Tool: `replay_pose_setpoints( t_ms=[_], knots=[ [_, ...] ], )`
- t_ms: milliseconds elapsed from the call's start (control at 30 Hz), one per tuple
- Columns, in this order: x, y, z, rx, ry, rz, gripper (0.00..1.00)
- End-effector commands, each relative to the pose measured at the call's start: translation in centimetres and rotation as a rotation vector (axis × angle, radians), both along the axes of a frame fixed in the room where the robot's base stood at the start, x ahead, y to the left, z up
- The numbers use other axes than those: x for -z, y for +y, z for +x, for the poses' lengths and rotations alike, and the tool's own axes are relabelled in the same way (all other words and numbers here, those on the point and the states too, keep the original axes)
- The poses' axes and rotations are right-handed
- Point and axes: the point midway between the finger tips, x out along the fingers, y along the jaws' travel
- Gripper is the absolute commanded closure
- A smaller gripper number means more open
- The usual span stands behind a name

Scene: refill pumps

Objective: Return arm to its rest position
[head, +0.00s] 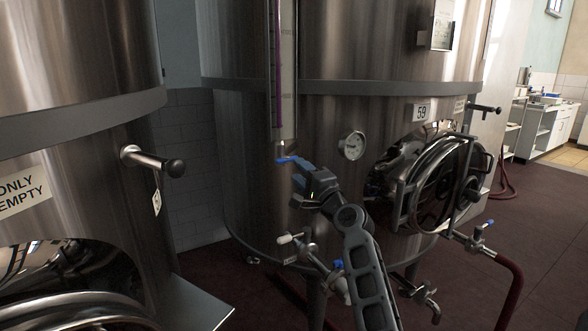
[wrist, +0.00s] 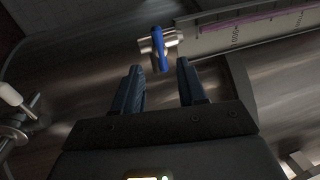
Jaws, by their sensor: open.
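My gripper (head: 297,163) is raised in front of the large steel tank numbered 59, just below the foot of its level gauge. In the wrist view my gripper (wrist: 160,84) shows two dark fingers set apart with nothing between them. A valve with a blue lever (wrist: 160,50) is just beyond the fingertips. In the head view the blue lever (head: 290,160) overlaps the fingertips, and I cannot tell whether they touch it. My arm reaches up from the bottom of the head view.
The level gauge (head: 284,70) stands above the valve. A round dial (head: 352,146) and an open manhole door (head: 440,185) are to the right. Lower valves and pipes (head: 300,240) lie close beside my arm. Another tank (head: 80,60) is at left. Red floor (head: 540,240) is free at right.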

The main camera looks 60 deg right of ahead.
Motion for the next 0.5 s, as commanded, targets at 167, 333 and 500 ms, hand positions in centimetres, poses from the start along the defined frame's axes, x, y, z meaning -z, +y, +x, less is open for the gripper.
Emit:
replay_pose_setpoints(
  t_ms=[167, 333, 500],
  knots=[
    [0.4, 0.9, -1.5, 0.000, 0.000, 0.000, 0.59],
    [0.4, 1.1, -1.8, 0.001, 0.001, 0.001, 0.59],
    [0.4, 1.0, -1.8, 0.001, 0.001, 0.001, 0.59]
  ],
)
